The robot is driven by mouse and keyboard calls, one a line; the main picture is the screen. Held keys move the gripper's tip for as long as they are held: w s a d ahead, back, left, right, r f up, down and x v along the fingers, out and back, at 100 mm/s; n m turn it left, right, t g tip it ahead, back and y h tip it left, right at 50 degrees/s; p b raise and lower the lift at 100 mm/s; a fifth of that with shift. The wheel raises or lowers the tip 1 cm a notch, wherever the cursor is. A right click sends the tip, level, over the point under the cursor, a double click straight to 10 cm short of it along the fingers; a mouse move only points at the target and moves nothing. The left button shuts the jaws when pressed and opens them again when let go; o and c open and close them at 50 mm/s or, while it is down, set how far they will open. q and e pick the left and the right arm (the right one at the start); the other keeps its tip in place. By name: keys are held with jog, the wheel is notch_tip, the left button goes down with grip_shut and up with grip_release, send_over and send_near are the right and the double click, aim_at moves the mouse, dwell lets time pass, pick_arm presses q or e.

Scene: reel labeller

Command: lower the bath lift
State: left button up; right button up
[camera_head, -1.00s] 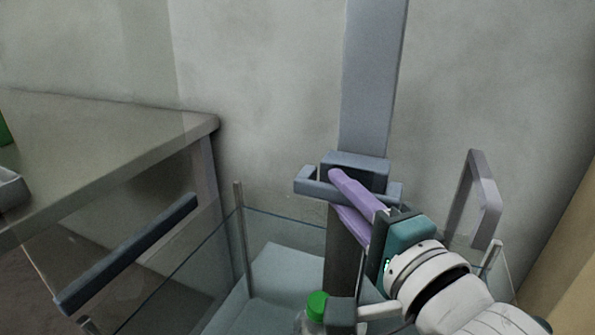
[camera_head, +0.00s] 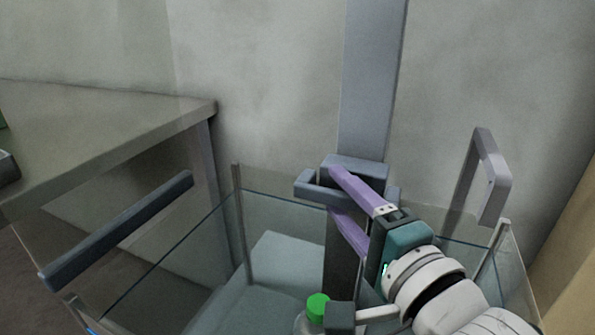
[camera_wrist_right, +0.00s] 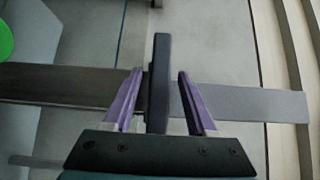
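The bath lift has a blue-grey carriage (camera_head: 352,170) on a tall grey column (camera_head: 372,80). A grey handle bar (camera_head: 312,188) sticks out in front of the carriage. My right gripper (camera_head: 334,190) has purple fingers spread either side of this bar. In the right wrist view the dark bar (camera_wrist_right: 159,70) runs between the two fingers, with a gap on each side, so the right gripper (camera_wrist_right: 159,85) is open around it. The lower part of the column is partly hidden by my fingers. My left gripper is out of view.
A glass-walled tank (camera_head: 243,235) stands under the lift, with grey handles at its left (camera_head: 120,230) and right (camera_head: 492,185). A green-capped bottle (camera_head: 317,306) shows low in front. A grey table (camera_head: 110,125) is at the left.

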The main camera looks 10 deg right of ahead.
dwell(0.3)
notch_tip(320, 180, up, 20)
jog(key=p, duration=0.8)
jog(key=shift+r, duration=0.2)
jog(key=s+d+p, duration=0.2)
jog(key=s+p, duration=0.2)
jog(key=s, duration=0.7)
jog(key=shift+f, duration=0.15)
jog(key=shift+d, duration=0.1)
